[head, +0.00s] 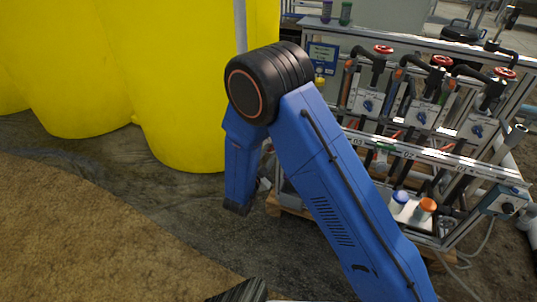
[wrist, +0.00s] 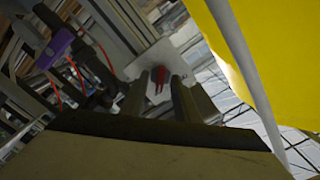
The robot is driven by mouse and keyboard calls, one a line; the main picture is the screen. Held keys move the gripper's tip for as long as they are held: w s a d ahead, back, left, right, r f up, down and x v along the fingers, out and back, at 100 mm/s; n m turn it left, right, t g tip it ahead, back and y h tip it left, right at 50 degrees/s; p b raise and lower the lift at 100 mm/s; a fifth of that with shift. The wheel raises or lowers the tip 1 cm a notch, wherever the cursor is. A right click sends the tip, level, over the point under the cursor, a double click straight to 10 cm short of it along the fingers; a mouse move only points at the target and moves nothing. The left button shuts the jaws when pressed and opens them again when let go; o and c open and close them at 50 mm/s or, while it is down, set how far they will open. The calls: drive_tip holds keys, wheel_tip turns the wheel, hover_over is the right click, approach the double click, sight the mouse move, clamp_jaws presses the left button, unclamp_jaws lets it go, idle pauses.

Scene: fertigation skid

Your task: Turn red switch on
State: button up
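The red switch (wrist: 158,76) is a small red handle on a pale plate (wrist: 178,62) in the wrist view. My gripper (wrist: 160,83) shows there as two dark fingers set apart, open, with the red switch seen between and beyond their tips. I see no contact between the fingers and the switch, but the depth gap is hard to judge. In the head view my blue arm covers the near left end of the skid, and neither my gripper nor the red switch shows.
The skid (head: 420,152) carries red-wheeled valves (head: 383,49) and blue-knobbed boxes (head: 367,103). Large yellow tanks (head: 165,80) are at left. Bare ground (head: 90,220) is open in front.

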drive_tip(key=v, duration=1.7)
drive_tip(key=shift+s, duration=0.15)
drive_tip(key=shift+a, duration=0.1)
drive_tip(key=shift+r, duration=0.1)
